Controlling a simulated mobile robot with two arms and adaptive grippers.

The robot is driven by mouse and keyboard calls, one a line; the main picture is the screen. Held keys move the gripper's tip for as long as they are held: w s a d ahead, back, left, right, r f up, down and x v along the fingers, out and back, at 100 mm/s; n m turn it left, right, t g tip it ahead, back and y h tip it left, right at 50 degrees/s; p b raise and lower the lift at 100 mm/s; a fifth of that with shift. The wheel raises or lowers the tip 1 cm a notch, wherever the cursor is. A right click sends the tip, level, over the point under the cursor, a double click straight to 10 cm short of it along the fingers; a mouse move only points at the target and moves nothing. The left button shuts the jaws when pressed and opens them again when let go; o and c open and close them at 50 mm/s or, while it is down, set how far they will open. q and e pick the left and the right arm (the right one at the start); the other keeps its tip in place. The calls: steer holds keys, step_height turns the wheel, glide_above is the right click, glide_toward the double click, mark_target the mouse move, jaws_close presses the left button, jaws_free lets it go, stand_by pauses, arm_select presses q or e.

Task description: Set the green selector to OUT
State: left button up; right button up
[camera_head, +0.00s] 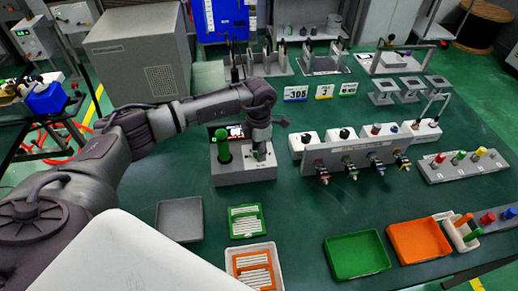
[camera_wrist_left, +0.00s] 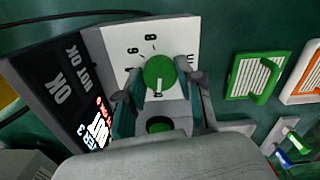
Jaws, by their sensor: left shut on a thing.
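The green selector (camera_wrist_left: 159,72) is a round knob with a white pointer mark on a pale dial panel in the left wrist view. Its mark points down in that picture. Characters around the dial are too small to read surely. My left gripper (camera_head: 261,156) reaches down onto the right part of the grey box (camera_head: 247,177). Its fingers lie on both sides of the knob, shut on it; in the head view they hide the knob. A green post (camera_head: 222,145) stands on the box, left of the gripper and apart from it. My right gripper is not in view.
A lit display (camera_wrist_left: 65,85) stands along the back of the box. A green rack (camera_head: 247,221) and an orange rack (camera_head: 238,264) lie in front. A grey tray (camera_head: 180,219) is at front left. A connector panel (camera_head: 342,160) stands to the right.

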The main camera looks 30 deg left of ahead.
arm_select(q)
steer(key=o, duration=1.2)
steer(key=shift+c, duration=0.2)
steer(key=shift+r, duration=0.15)
step_height(320, 180, up, 12)
steer(key=shift+f, duration=0.2)
